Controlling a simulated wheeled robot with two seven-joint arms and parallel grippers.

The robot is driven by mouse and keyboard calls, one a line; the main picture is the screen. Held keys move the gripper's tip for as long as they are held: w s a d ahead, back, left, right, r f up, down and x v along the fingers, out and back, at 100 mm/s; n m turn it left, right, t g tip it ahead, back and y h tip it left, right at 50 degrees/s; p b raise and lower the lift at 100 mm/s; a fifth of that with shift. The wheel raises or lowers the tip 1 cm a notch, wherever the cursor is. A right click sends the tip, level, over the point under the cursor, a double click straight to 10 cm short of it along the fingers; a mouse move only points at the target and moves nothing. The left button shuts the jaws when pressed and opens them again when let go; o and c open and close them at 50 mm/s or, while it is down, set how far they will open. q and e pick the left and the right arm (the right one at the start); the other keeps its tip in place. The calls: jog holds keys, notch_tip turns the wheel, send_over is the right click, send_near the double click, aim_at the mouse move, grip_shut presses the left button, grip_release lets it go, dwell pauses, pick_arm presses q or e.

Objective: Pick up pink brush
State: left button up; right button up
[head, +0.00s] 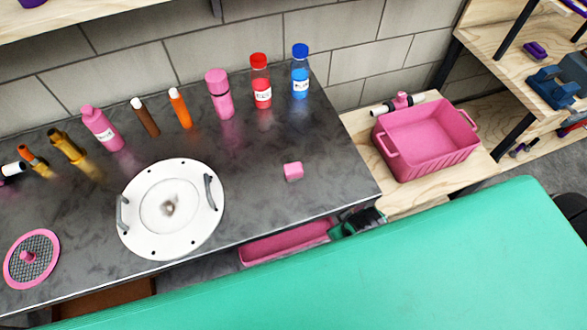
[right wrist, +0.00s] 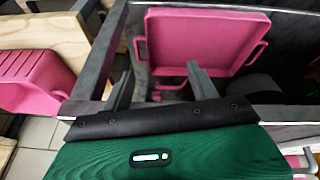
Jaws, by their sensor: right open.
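I cannot make out a clear pink brush in either view. A small pink block (head: 293,171) lies on the dark counter (head: 255,200) in the head view; I cannot tell if it has bristles. A pink tray (head: 285,243) sits under the counter's front edge and also shows ahead of my gripper in the right wrist view (right wrist: 205,40). My right gripper (head: 372,217) is at the counter's front right corner. In the right wrist view its fingers (right wrist: 160,85) are apart and empty, with the tray beyond them. My left gripper is out of view.
A pink bin (head: 425,140) stands on the wooden shelf at right, with a black, white and pink item (head: 402,102) behind it. Several bottles line the counter's back. A white round lid (head: 170,210) and a pink mesh disc (head: 30,259) lie left. The counter's right part is mostly clear.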

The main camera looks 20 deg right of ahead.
jog(key=w+r+n+t, duration=0.3)
jog(key=w+r+t, duration=0.4)
jog(key=r, duration=0.6)
jog(key=w+r+n+t, duration=0.45)
jog(key=w+r, duration=0.45)
jog(key=r, duration=0.3)
jog(key=w+a+r+n+y, duration=0.2)
jog(key=a+r+n+y, duration=1.3)
jog(key=n, duration=0.6)
jog(key=n+g+h, duration=1)
jog(key=n+g, duration=0.5)
jog(key=n, duration=0.7)
send_near(295, 168)
jog(key=shift+g, duration=0.25)
jog(key=p+x, duration=0.1)
jog(key=x, duration=0.1)
jog(key=p+x, duration=0.2)
jog(key=x, duration=0.1)
jog(key=shift+w+a+f, duration=0.1)
jog(key=shift+w+f, duration=0.15)
jog(key=shift+f, duration=0.1)
jog(key=p+x, duration=0.2)
jog(key=x, duration=0.3)
jog(key=shift+p, duration=0.3)
jog(key=shift+f, duration=0.3)
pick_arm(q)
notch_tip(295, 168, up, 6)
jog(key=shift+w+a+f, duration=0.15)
